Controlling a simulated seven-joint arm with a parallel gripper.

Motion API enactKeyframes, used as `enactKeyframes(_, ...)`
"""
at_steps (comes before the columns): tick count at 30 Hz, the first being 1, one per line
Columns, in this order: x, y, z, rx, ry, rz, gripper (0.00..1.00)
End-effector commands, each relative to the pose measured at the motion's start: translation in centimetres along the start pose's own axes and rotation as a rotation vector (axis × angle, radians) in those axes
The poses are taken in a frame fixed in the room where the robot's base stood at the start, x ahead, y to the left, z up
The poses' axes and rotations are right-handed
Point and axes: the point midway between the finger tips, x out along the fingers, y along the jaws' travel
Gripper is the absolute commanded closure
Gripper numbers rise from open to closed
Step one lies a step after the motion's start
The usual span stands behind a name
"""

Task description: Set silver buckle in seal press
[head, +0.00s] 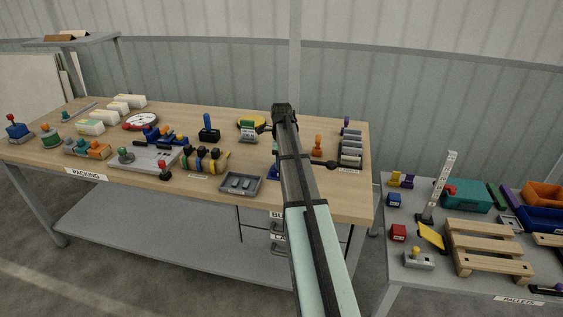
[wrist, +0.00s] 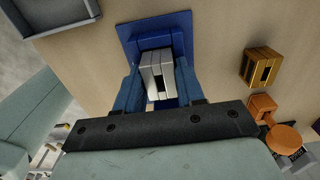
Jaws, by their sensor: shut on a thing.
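The silver buckle (wrist: 158,75) is a pale block with a dark slot, between the two blue fingers of my gripper (wrist: 158,67) in the wrist view. My gripper is shut on it. Directly below and behind it is a blue fixture (wrist: 127,31) with a flat base and a raised part, probably the seal press. I cannot tell whether the buckle touches it. In the head view my arm hides the buckle and most of the gripper; only a bit of blue (head: 274,172) shows beside the arm.
A gold buckle-like block (wrist: 260,67) and an orange knobbed tool (wrist: 282,136) lie to the right in the wrist view. A grey tray (head: 240,192) with small pieces lies left of my arm. Several tools crowd the bench's left. Bare wood shows around the blue fixture.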

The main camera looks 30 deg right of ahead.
Motion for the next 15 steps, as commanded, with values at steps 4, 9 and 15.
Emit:
enactKeyframes(4, -0.41, -0.03, 0.01, 0.0, 0.0, -0.001, 0.94)
enactKeyframes(9, -0.77, -0.02, 0.01, 0.0, 0.0, -0.001, 0.94)
enactKeyframes(15, -0.78, -0.01, 0.0, 0.0, 0.0, 0.0, 0.94)
